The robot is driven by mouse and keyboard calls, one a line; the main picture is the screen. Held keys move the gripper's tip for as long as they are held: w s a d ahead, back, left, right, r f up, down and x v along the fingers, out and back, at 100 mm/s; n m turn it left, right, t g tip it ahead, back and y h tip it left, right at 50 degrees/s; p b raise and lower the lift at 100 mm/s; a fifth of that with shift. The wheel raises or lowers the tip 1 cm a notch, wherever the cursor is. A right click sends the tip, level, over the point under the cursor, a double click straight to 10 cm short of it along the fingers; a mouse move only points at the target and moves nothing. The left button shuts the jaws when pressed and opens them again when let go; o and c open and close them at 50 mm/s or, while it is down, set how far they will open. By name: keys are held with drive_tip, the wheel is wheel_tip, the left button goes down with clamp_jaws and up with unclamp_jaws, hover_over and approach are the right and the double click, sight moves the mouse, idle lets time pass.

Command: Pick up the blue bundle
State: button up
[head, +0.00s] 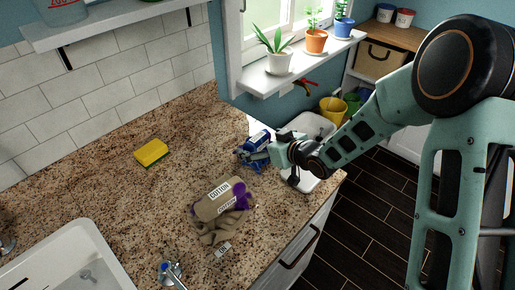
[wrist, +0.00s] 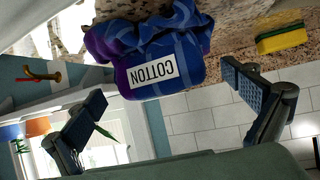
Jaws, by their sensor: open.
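The blue bundle (head: 258,137) lies on the granite counter near its far right end, by the small white basin. The bundle is ahead of the fingers, and I see no contact.
A brown bundle (head: 215,199) labelled COTTON, with purple and tan cloth, lies nearer on the counter. A yellow sponge (head: 151,153) lies to the left. Potted plants stand on the windowsill (head: 290,68) above. A white sink (head: 65,262) is at the lower left.

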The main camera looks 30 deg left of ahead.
drive_tip(key=c, duration=1.2)
drive_tip(key=shift+o, duration=0.2)
drive_tip(key=shift+r, duration=0.1)
